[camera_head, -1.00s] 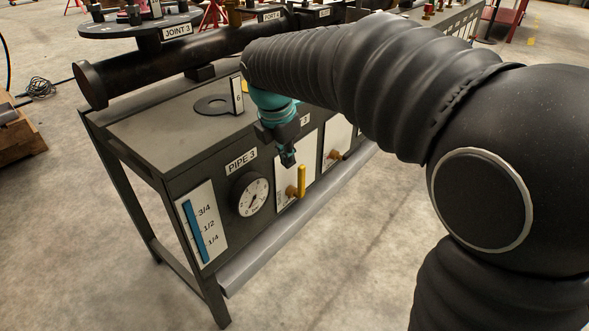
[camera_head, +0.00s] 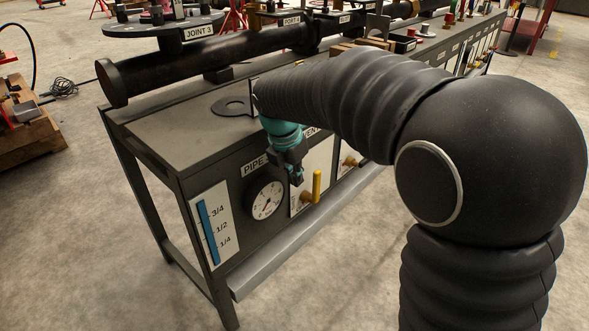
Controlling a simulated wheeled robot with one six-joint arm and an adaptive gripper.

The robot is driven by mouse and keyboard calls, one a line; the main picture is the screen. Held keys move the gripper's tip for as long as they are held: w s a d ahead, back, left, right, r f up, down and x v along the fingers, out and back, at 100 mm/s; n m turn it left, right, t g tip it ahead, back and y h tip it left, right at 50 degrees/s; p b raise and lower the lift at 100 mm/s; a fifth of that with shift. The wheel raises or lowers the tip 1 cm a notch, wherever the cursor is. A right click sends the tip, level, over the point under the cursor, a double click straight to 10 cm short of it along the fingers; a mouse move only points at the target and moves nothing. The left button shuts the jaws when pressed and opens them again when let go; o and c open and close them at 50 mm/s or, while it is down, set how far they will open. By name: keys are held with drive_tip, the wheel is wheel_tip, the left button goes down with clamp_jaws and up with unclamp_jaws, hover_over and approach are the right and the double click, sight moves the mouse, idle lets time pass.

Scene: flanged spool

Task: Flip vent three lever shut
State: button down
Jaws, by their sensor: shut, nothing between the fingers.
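The vent lever (camera_head: 317,186) is a yellow handle on a brass valve at a white panel (camera_head: 299,207) on the bench's front face. It stands upright. The label above this panel is partly hidden by my arm, so its number does not show. My gripper (camera_head: 297,181) is dark, below a teal wrist, and points down. It is shut and empty, just left of the lever's upper part. I cannot tell whether it touches the lever.
A round gauge (camera_head: 266,200) and a blue level strip (camera_head: 208,232) sit left of the valve. Another brass valve (camera_head: 349,161) is to the right. A grey rail (camera_head: 290,243) runs below. A dark pipe (camera_head: 205,58) lies above the bench top.

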drive_tip(key=w+d+f+b, duration=0.1)
drive_tip(key=w+d+f, duration=0.2)
drive_tip(key=w+f, duration=0.1)
drive_tip(key=shift+f, duration=0.35)
drive_tip(key=shift+w+r, duration=0.1)
drive_tip(key=shift+r, duration=0.05)
